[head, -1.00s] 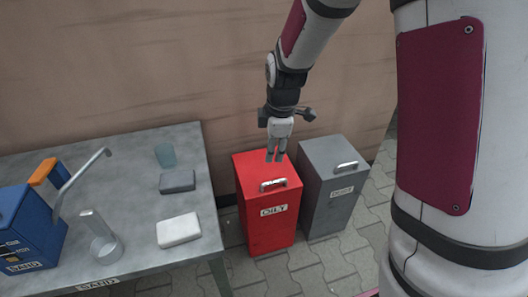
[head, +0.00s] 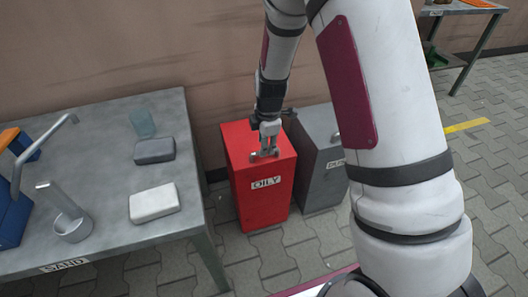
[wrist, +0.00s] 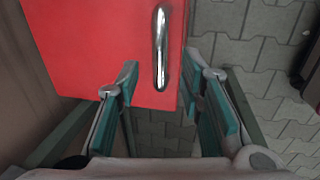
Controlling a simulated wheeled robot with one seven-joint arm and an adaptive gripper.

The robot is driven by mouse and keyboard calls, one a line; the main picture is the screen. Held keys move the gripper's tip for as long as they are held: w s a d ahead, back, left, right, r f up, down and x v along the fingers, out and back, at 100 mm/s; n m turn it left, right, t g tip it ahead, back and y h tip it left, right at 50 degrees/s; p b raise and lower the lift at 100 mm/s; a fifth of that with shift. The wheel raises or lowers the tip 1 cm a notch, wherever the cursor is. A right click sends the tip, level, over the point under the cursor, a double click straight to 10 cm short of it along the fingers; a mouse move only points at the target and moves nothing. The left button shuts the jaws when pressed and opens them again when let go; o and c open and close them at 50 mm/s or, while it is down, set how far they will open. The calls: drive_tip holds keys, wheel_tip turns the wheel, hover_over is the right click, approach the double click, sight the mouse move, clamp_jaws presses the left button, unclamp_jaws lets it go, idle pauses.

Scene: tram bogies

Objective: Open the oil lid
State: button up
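The red bin (head: 262,205) labelled OILY stands on the floor beside the table, and its flat top lid (wrist: 90,45) appears shut. A shiny metal bar handle (wrist: 160,50) is fixed on the lid; it also shows in the head view (head: 264,155). My gripper (wrist: 158,85) is open, with teal-padded fingers on either side of the handle's near end in the wrist view. In the head view my gripper (head: 264,150) is right at the handle, pointing down. I cannot tell whether the fingers touch it. Nothing is held.
A grey bin (head: 318,175) with a label stands close on the right of the red one. Paved floor lies in front.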

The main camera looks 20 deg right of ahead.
drive_tip(key=shift+w+f+b, duration=0.15)
drive_tip(key=shift+f+b, duration=0.05)
drive_tip(key=shift+f, duration=0.6)
drive_tip(key=shift+w+f+b, duration=0.15)
drive_tip(key=shift+f+b, duration=0.05)
drive_tip(key=shift+f, duration=0.6)
clamp_jaws()
